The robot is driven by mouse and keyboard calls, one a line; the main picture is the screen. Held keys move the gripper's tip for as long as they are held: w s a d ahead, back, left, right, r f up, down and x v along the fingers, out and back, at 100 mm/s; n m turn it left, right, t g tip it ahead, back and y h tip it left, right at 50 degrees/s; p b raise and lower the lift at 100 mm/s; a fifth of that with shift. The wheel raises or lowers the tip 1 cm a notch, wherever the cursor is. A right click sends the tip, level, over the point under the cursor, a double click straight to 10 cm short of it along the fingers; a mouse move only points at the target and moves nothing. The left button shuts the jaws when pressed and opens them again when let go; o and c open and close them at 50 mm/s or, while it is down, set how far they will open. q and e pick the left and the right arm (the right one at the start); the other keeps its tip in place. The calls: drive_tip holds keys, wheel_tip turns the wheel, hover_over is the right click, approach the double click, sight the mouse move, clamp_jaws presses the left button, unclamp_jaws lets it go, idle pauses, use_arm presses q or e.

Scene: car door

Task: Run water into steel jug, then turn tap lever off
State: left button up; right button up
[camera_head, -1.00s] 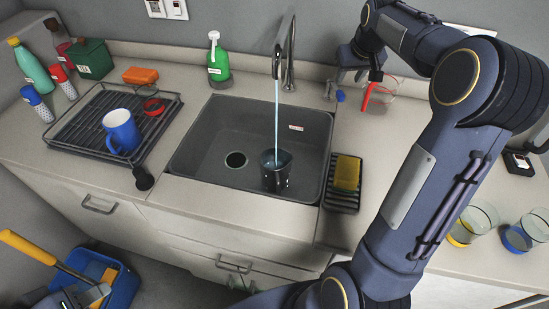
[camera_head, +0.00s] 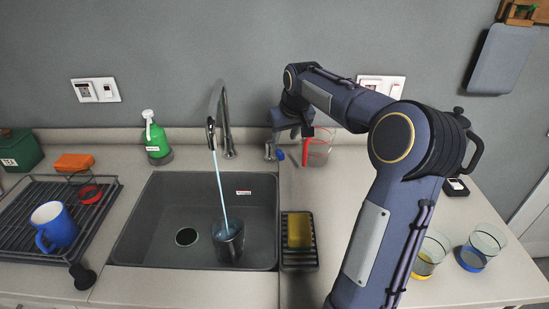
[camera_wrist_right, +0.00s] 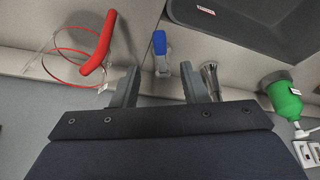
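The steel jug (camera_head: 229,241) stands in the right part of the sink (camera_head: 165,205). A stream of water runs from the tap (camera_head: 225,125) into it; its fill level is not clear. The blue-tipped tap lever (camera_head: 280,154) is on the counter right of the tap; it also shows in the wrist view (camera_wrist_right: 161,45). My right gripper (camera_head: 290,138) is just above and beside the lever. In the wrist view my right gripper (camera_wrist_right: 160,70) has its fingers apart, with the lever showing between them and nothing clamped. My left gripper is out of view.
A clear jug with a red handle (camera_head: 318,150) stands close right of my right gripper. A yellow sponge (camera_head: 299,230) lies on a rack beside the sink. A green bottle (camera_head: 155,140), a drying rack (camera_head: 20,215) and a blue mug (camera_head: 54,226) are left.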

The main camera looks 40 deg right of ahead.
sight(280, 151)
drive_tip(key=x, duration=0.7)
drive_tip(key=shift+w+f, duration=0.2)
drive_tip(key=shift+f, duration=0.1)
drive_tip(key=shift+c, duration=0.3)
clamp_jaws()
